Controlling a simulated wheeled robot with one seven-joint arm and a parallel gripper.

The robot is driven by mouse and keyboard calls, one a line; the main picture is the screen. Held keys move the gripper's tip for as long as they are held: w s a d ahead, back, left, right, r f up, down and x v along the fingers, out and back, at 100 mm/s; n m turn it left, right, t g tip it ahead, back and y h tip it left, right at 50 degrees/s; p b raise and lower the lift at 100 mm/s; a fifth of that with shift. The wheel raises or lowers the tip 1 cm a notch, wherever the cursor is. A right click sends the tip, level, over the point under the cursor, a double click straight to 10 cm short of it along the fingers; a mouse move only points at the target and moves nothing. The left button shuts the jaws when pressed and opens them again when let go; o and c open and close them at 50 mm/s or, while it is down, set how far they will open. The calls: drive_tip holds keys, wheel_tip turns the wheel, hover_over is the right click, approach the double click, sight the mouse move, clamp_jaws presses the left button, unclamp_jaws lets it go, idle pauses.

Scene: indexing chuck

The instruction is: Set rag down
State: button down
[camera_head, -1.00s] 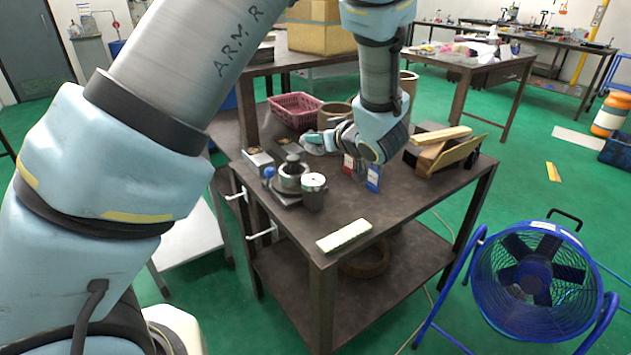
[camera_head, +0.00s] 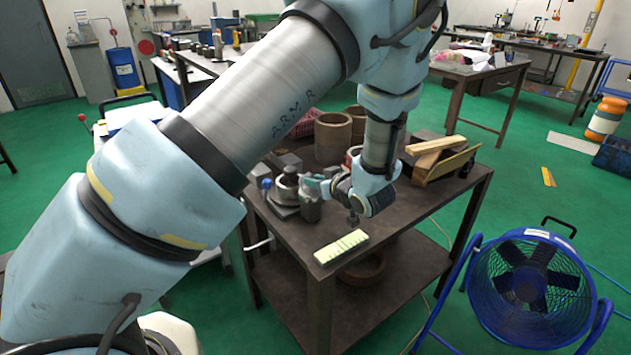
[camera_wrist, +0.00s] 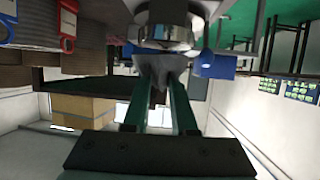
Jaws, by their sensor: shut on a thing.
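My gripper (camera_head: 320,183) is low over the workbench (camera_head: 400,220), its fingers pointing left beside the chuck fixture (camera_head: 286,190). In the wrist view its two green fingers (camera_wrist: 160,92) are closed around a grey, crumpled piece that looks like the rag (camera_wrist: 160,68). The rag sits at the fingertips, just in front of round metal (camera_wrist: 165,28). I cannot tell whether they touch. In the head view the rag cannot be made out clearly.
A metal cylinder (camera_head: 310,207) stands close to the gripper. A pale green block (camera_head: 341,246) lies near the front corner. Brown cylindrical pots (camera_head: 332,138) and wooden pieces (camera_head: 436,146) stand behind and to the right. The bench's right front is bare.

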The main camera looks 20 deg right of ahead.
drive_tip(key=shift+f, duration=0.45)
drive_tip(key=shift+f, duration=0.2)
drive_tip(key=c, duration=0.7)
unclamp_jaws()
drive_tip(key=shift+s, duration=0.1)
drive_tip(key=b+v, duration=0.1)
drive_tip(key=v, duration=0.2)
drive_tip(key=b+v, duration=0.1)
drive_tip(key=v, duration=0.3)
drive_tip(key=b+v, duration=0.2)
drive_tip(key=v, duration=0.1)
drive_tip(key=shift+d+r, duration=0.15)
drive_tip(key=shift+r, duration=0.3)
